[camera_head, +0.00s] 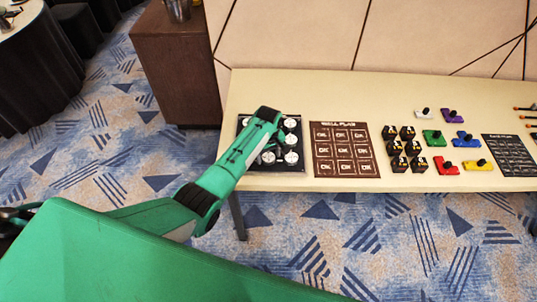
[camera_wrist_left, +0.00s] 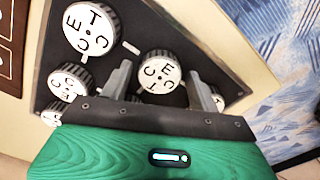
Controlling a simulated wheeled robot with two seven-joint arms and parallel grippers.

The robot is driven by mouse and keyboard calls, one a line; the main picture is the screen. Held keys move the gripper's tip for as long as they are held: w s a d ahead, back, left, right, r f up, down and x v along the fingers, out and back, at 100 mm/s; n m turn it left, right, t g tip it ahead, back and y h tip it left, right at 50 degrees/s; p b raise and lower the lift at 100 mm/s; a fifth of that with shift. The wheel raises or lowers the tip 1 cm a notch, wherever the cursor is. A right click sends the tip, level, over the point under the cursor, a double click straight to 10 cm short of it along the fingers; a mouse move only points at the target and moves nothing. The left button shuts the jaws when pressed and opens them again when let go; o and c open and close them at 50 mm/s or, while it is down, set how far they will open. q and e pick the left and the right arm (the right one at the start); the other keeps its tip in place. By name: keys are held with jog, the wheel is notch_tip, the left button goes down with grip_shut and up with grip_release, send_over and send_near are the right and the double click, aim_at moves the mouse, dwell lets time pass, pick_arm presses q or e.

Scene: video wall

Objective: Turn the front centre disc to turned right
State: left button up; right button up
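The black disc panel (camera_head: 290,168) lies at the left end of the table, with several white-faced discs in rows. My left gripper (camera_head: 272,148) is over its front part and hides some discs. In the left wrist view, the front centre disc (camera_wrist_left: 158,74) has a white face with black letters and a ribbed dark rim. My left gripper's two fingers (camera_wrist_left: 162,88) are apart, one on each side of this disc. Gaps show beside its rim; contact cannot be told. The front right disc (camera_wrist_left: 90,28) stands beside it. My right gripper is not in view.
A brown panel (camera_head: 343,150) with a grid lies right of the disc panel. Black-and-yellow blocks (camera_head: 403,148) and coloured pieces (camera_head: 445,138) lie farther right. The pale table's front edge (camera_head: 400,187) is close to the disc panel. A brown cabinet (camera_head: 178,70) stands at the back left.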

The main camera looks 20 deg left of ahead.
pick_arm(q)
jog(key=c, duration=0.7)
jog(key=shift+c, duration=0.2)
jog(key=shift+r, duration=0.1)
jog(key=m+p, duration=0.1)
jog(key=m, duration=0.1)
jog(key=shift+m+p, duration=0.4)
jog(key=m+p, duration=0.1)
jog(key=m, duration=0.3)
jog(key=shift+m+p, duration=0.3)
jog(key=m+p, duration=0.1)
jog(key=m, duration=0.9)
jog(key=shift+a, duration=0.1)
jog(key=shift+m, duration=0.3)
